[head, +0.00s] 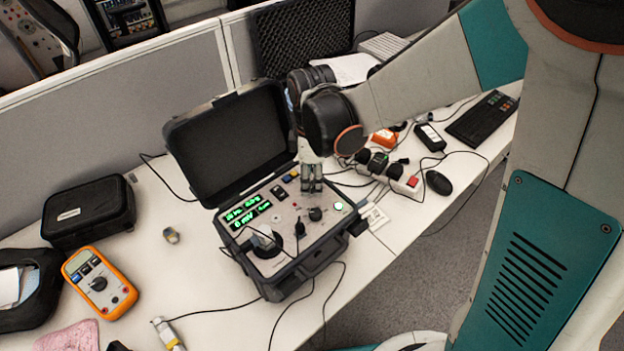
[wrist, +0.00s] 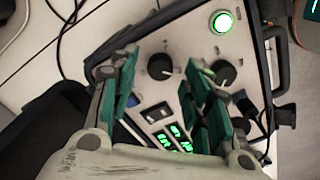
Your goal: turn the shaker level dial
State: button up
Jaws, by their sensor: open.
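The shaker unit is an open black case (head: 222,143) with a light grey control panel (head: 289,212) and green-lit displays (head: 247,214). My gripper (head: 312,188) hangs over the panel's far right part. In the wrist view its two green-padded fingers are spread, with nothing held. One black dial (wrist: 160,66) shows in the gap between them. A second black dial (wrist: 223,72), near the green-lit button (wrist: 222,21), lies just outside the right finger; it also shows in the head view (head: 315,213). Labels are too small to read, so I cannot tell which is the level dial.
A power strip (head: 401,182) with plugs and cables lies right of the case. An orange multimeter (head: 99,283) and a small black case (head: 88,212) stand to the left. The raised lid stands behind the panel. Cables run across the table in front.

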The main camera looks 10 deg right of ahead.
aim_at(312, 185)
jog(key=shift+s+r, duration=0.1)
jog(key=shift+r, duration=2.9)
jog(key=shift+r, duration=0.1)
jog(key=shift+s+d+r+m, duration=0.15)
jog(key=shift+d+r+m, duration=0.1)
jog(key=shift+d+m, duration=0.05)
jog(key=s+d+r+m+t, duration=0.7)
jog(key=s+d+m, duration=0.5)
jog(key=m, duration=0.4)
jog(key=shift+s+d+r, duration=0.25)
jog(key=shift+d+r, duration=0.55)
